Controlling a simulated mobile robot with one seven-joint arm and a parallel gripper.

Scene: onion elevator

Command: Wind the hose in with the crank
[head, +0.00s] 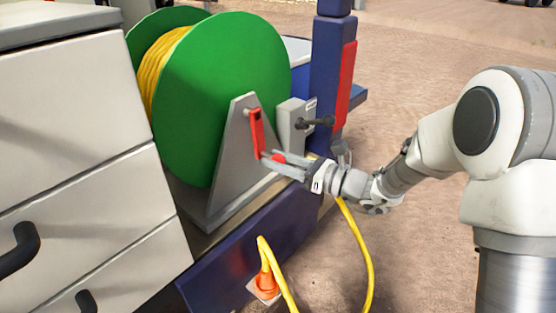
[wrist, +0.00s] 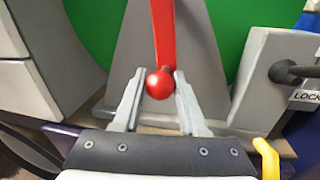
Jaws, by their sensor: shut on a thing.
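The hose reel is a big green drum (head: 228,95) with yellow hose (head: 163,62) wound on it, held by a grey triangular stand (head: 229,165). A red crank arm (head: 257,132) hangs down on the front of the stand. In the wrist view the crank's red ball knob (wrist: 160,84) sits between my two fingers. My gripper (head: 272,163) is shut on this knob; it also shows in the wrist view (wrist: 158,88). Yellow hose (head: 363,245) hangs loose below my gripper toward the ground.
A grey lock box (head: 292,125) with a dark lever (head: 318,122) stands just right of the crank, also seen in the wrist view (wrist: 270,80). A blue post (head: 327,75) rises behind it. White drawers (head: 70,130) stand at left. An orange fitting (head: 265,284) is low in front.

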